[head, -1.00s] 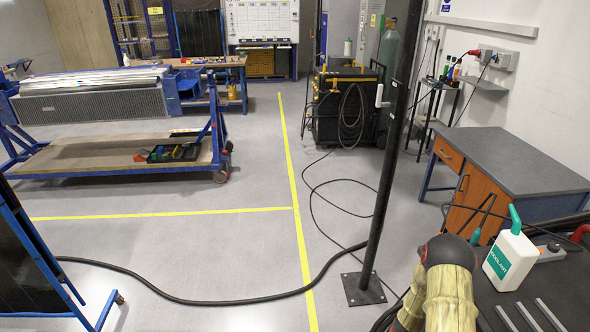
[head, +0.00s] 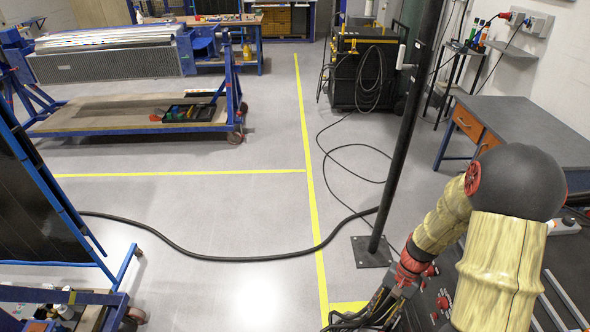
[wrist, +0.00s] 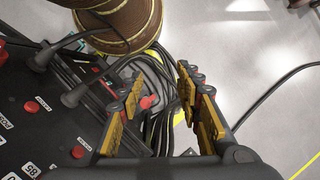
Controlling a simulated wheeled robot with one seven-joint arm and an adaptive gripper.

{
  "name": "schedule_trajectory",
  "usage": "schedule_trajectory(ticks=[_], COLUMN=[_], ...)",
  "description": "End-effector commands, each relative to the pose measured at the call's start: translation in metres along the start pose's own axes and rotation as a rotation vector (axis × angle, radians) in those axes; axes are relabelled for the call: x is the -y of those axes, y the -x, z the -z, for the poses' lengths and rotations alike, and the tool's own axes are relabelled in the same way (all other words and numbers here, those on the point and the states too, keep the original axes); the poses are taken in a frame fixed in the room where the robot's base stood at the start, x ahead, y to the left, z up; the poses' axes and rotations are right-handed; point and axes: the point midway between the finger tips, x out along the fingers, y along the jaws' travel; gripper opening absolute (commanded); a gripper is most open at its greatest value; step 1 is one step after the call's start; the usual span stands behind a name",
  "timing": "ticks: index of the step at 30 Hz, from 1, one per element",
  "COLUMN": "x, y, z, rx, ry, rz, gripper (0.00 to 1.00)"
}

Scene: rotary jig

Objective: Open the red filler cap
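No red filler cap can be made out for certain. In the wrist view a small red part (wrist: 148,101) shows between and beyond my fingers, among dark cables; I cannot tell whether it is the cap. My gripper (wrist: 162,98) is open there, its two yellow-padded fingers apart with nothing held between them. In the head view my gripper (head: 362,314) is at the bottom edge, partly cut off, left of my bent arm.
A dark panel with red buttons (wrist: 32,107) lies left of my fingers in the wrist view. A black post (head: 403,140) stands on the floor behind my arm. A blue frame rack (head: 60,200) stands at left. The floor between is mostly clear, crossed by a black hose (head: 220,258).

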Motion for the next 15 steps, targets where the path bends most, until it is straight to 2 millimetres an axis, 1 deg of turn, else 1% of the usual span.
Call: schedule_trajectory(ticks=[1,6,15], x=[0.003,0.005,0.005], y=[0.017,0.062,0.129], z=[-0.008,-0.038,-0.091], rx=[-0.017,-0.064,-0.168], ry=[0.033,0.140,0.303], rz=[-0.004,-0.029,-0.071], gripper=[0.35,0.35,0.35])
